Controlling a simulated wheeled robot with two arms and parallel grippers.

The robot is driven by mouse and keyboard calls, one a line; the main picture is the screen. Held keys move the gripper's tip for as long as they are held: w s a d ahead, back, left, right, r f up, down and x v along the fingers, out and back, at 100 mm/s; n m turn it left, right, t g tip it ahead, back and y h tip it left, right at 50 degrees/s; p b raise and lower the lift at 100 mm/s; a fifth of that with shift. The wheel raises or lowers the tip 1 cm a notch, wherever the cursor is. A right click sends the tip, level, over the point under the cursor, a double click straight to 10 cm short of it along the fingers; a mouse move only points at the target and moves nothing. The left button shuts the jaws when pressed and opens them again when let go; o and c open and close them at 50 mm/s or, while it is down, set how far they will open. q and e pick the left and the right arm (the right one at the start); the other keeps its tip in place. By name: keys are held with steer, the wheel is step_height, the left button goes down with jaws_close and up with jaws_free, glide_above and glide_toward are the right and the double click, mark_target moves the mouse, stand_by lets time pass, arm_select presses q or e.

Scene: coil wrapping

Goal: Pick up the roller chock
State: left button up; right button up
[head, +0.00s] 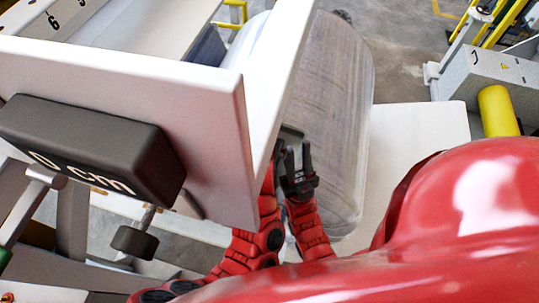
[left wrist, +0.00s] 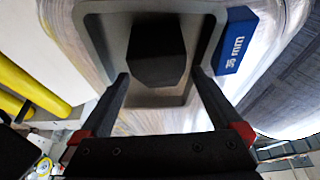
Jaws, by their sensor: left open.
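A dark block (head: 92,150) with pale lettering that I cannot fully read is on the pale panel at the left of the head view. In the left wrist view, a black tapered block (left wrist: 156,50) stands inside a grey frame (left wrist: 97,38). I cannot tell for sure which block is the roller chock. My left gripper (left wrist: 160,76) is open, with its two fingers apart on either side of the black block's near end; I see no grip on it.
A blue block (left wrist: 234,42) marked in mm sits right of the frame. A large wrapped coil (head: 335,110) stands behind the pale panel (head: 215,110). Yellow posts show at the right (head: 497,110) and in the wrist view (left wrist: 35,85). Grey floor (head: 400,70) shows beyond the coil.

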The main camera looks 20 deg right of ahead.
arm_select(q)
steer(key=shift+x, duration=1.2)
jaws_close()
